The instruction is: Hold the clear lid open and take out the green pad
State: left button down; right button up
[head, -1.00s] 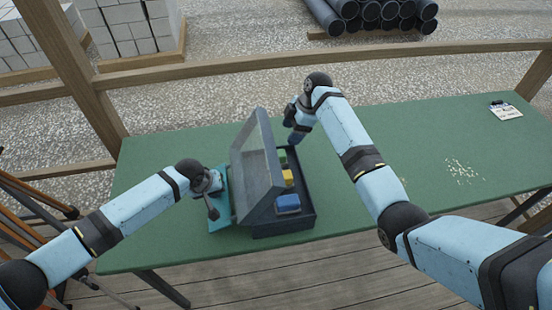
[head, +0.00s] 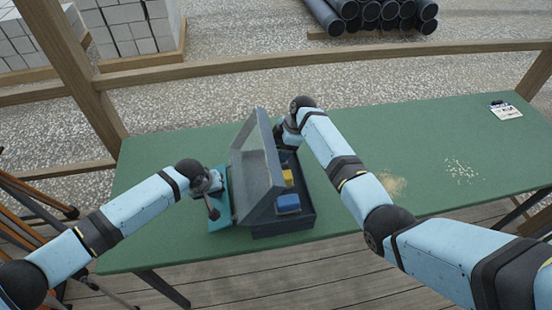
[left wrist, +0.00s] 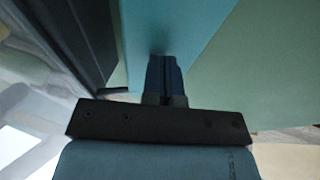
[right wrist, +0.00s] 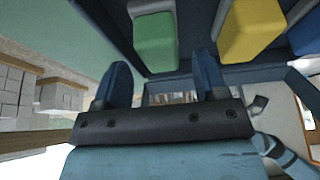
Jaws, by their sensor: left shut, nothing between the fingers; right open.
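The clear lid (head: 252,160), dark-framed, stands tilted open on the left side of the dark box (head: 285,226). The green pad (right wrist: 155,42) lies in the box in the right wrist view, beside a yellow pad (right wrist: 250,30); I cannot make it out in the head view. My right gripper (right wrist: 162,74) is open and empty, its fingers apart close to the green pad. In the head view the right hand (head: 287,134) is at the box's far end, partly behind the lid. My left gripper (left wrist: 165,75) is shut and empty, left of the lid; contact with the lid cannot be told.
A blue pad (head: 288,203) lies at the box's near end. A teal sheet (head: 219,222) lies under the left hand. A clipboard (head: 506,111) and pale crumbs (head: 461,171) lie on the green table (head: 400,150), whose right part is mostly free.

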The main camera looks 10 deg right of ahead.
jog(key=shift+x, duration=1.8)
jog(key=shift+c, duration=0.5)
jog(key=c, duration=0.7)
jog(key=shift+o, duration=0.2)
jog(key=shift+r, duration=4.5)
jog(key=s+d, duration=0.8)
jog(key=s, duration=0.1)
jog(key=s+d, duration=0.4)
jog(key=s, duration=0.1)
jog(key=shift+c, duration=1.3)
